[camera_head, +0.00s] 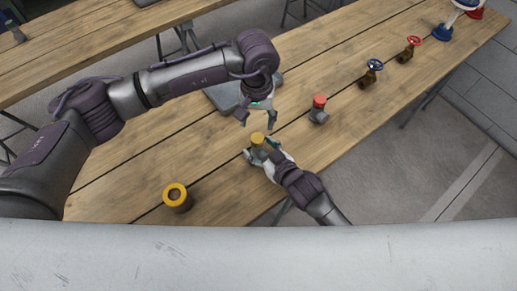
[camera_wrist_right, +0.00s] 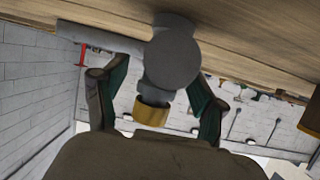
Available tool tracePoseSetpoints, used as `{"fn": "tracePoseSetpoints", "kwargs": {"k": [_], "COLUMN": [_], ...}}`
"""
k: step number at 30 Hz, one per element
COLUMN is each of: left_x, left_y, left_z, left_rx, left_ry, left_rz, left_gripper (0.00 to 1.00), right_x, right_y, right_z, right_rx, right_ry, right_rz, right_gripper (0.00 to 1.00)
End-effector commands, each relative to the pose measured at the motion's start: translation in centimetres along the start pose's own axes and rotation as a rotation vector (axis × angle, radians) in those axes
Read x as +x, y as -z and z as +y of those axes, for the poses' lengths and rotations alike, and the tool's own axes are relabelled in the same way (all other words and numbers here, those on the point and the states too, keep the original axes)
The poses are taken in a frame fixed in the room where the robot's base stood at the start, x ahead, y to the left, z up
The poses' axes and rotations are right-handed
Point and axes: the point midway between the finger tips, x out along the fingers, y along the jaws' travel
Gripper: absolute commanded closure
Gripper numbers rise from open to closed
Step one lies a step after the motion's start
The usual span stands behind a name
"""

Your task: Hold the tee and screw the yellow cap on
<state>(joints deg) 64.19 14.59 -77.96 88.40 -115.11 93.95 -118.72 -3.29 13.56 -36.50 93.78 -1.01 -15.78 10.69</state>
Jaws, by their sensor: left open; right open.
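The grey tee (camera_wrist_right: 172,65) stands on the wooden table with the yellow cap (camera_head: 257,138) at its upper end. The cap also shows in the right wrist view (camera_wrist_right: 152,114), where the picture is upside down. I cannot tell how firmly the cap sits. My right gripper (camera_head: 256,152) is low at the table, open, with its fingers on either side of the tee and gaps visible in the wrist view. My left gripper (camera_head: 257,124) is open, pointing down just above the cap, and holds nothing. The lower tee is mostly hidden in the head view.
A yellow-topped round fitting (camera_head: 177,197) stands at the front left. A red-capped grey fitting (camera_head: 319,110) stands to the right, with a blue-wheeled valve (camera_head: 371,74) and a red-wheeled valve (camera_head: 408,50) farther along. A grey flat object (camera_head: 226,95) lies behind my left gripper.

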Motion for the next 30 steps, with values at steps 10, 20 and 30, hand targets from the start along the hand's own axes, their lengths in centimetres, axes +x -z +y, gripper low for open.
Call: {"fn": "tracePoseSetpoints", "kwargs": {"k": [10,20,30], "left_x": [-0.01,-0.01,-0.01], "left_y": [0.00,0.00,0.00], "left_z": [0.01,0.01,0.01], "left_rx": [0.000,0.000,0.000], "left_ry": [0.000,0.000,0.000], "left_rz": [0.000,0.000,0.000], "left_gripper": [0.41,0.41,0.41], "right_x": [1.51,1.47,1.46], "right_y": [0.00,0.00,0.00], "right_z": [-0.06,-0.04,-0.03], "right_rx": [0.000,0.000,0.000], "right_ry": [0.001,0.001,0.000], "right_rz": [0.000,0.000,0.000], "right_gripper": [0.29,0.57,1.00]}}
